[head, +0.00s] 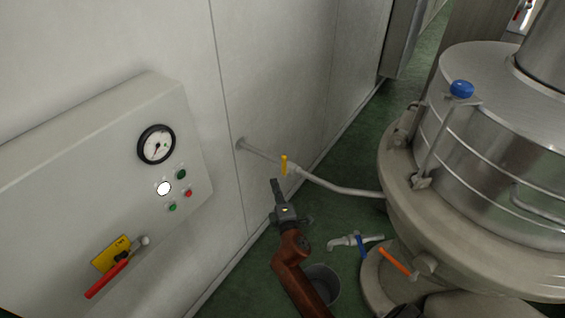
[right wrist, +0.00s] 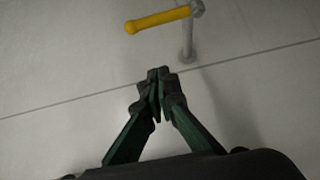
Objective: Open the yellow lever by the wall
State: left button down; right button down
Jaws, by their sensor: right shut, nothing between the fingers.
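The yellow lever (head: 284,165) sits on a grey pipe (head: 330,185) that comes out of the pale wall panel and bends toward the steel tank. In the head view the lever stands upright, across the pipe. It also shows in the right wrist view (right wrist: 158,20), near the top, joined to a grey valve at its right end. My right gripper (head: 275,182) is shut and empty, just below and left of the lever in the head view, apart from it. In the right wrist view its fingertips (right wrist: 158,74) meet below the lever. My left gripper is not in view.
A grey control box (head: 90,190) with a gauge and a red lever (head: 107,279) is on the left. A steel tank (head: 480,150) fills the right. A blue-handled tap (head: 361,246), an orange lever (head: 398,263) and a bucket (head: 322,284) are low down.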

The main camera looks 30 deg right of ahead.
aim_at(284, 167)
jog(key=shift+w, duration=0.1)
jog(key=b+x, duration=0.1)
jog(key=x, duration=0.9)
jog(key=s+d, duration=0.2)
jog(key=d, duration=0.1)
jog(key=shift+s+d+p, duration=0.1)
jog(key=shift+s+p, duration=0.2)
